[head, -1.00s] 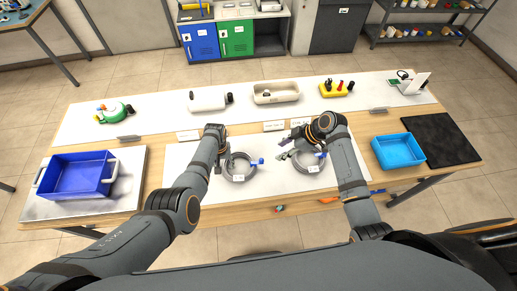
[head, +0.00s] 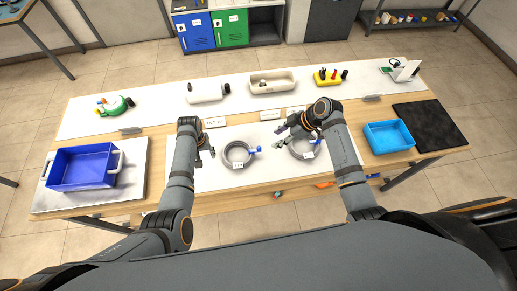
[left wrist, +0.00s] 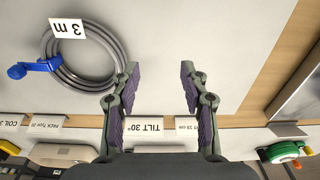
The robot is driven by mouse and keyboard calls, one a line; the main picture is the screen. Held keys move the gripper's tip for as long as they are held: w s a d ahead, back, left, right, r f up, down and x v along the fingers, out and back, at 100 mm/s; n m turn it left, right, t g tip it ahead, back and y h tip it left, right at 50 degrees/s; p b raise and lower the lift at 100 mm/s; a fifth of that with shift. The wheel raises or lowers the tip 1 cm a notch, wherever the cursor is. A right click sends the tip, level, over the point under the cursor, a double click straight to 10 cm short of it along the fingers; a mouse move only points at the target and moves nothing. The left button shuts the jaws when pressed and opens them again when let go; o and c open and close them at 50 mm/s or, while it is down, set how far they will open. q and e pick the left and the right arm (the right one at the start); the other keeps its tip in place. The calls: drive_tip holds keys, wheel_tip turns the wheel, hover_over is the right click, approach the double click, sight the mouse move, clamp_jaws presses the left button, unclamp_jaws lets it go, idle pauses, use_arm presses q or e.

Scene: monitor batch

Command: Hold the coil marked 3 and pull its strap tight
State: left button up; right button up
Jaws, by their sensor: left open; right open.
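The coil marked "3 m" (left wrist: 102,79) is a grey ring of cable with a blue strap (left wrist: 36,67), flat on a white mat (head: 200,178). In the head view it is the left coil (head: 229,161). My left gripper (head: 206,153) is beside it on the left, open and empty; the left wrist view shows its spread fingers (left wrist: 158,76) apart from the coil. A second grey coil (head: 296,152) with a white tag lies to the right. My right gripper (head: 281,134) is open at that coil's upper left; my forearm partly hides the coil.
Small signs, one reading "TILT 30°" (left wrist: 143,127), stand behind the mat. A blue crate (head: 82,168) is at the left, a light blue tray (head: 389,137) and a dark mat (head: 432,127) at the right. A bottle, a bin and a yellow holder (head: 328,79) line the back.

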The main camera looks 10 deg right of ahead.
use_arm(q)
drive_tip(key=s+a+r+t+y+b, duration=0.1)
drive_tip(key=s+a+r, duration=0.1)
drive_tip(key=s+a, duration=0.4)
drive_tip(key=s+a+r+t+b, duration=0.1)
drive_tip(key=s+a+r, duration=0.2)
drive_tip(key=s+a, duration=0.35)
drive_tip(key=s+f+b, duration=0.3)
drive_tip(key=f+b, duration=0.1)
drive_tip(key=f, duration=0.5)
drive_tip(key=s+f+b, duration=0.4)
drive_tip(key=f, duration=0.5)
drive_tip(key=shift+s+m+b, duration=0.3)
drive_tip(key=shift+m+b, duration=0.1)
drive_tip(key=shift+d, duration=0.1)
